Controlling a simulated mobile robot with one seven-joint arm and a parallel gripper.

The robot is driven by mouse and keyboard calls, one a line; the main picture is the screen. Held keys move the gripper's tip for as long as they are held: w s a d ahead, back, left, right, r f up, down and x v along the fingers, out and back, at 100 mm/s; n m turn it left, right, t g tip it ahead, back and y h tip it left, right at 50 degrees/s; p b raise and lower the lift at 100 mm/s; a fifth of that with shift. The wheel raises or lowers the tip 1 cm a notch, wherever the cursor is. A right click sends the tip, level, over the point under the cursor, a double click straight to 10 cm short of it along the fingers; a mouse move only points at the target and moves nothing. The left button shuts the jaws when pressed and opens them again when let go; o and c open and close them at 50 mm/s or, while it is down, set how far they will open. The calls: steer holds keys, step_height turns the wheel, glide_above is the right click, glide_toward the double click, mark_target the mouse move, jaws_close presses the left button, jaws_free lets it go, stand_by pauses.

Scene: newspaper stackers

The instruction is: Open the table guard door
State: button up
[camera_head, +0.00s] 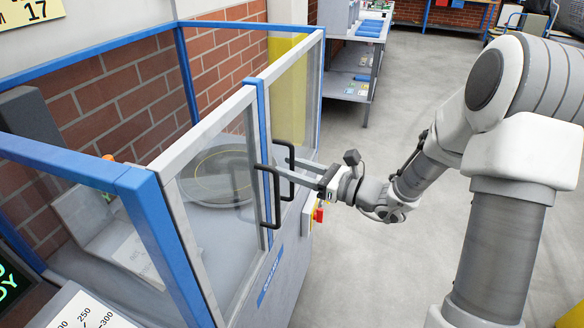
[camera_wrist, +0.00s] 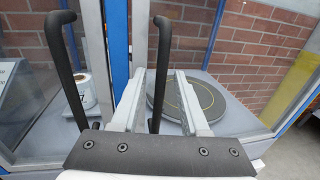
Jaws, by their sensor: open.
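The table guard has two clear, grey-framed doors that look shut, the left door (camera_head: 170,165) and the right door (camera_head: 290,68), meeting near a blue upright (camera_head: 262,125). Each has a black bar handle: the left handle (camera_head: 264,195) and the right handle (camera_head: 291,160). In the wrist view the left handle (camera_wrist: 70,75) stands clear to the left of my gripper. My gripper (camera_head: 283,170) is open and reaches in from the right. In the wrist view its fingers (camera_wrist: 160,78) lie on either side of the right handle (camera_wrist: 164,45), with gaps visible. Part of that handle's lower end is hidden by the gripper.
Behind the glass is a round turntable (camera_head: 215,172). A red and yellow switch (camera_head: 319,214) is on the cabinet below my gripper. A grey shelved table (camera_head: 352,60) stands further back. The floor (camera_head: 400,105) in front of the doors is open apart from my arm.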

jaws_close()
stand_by(1.4)
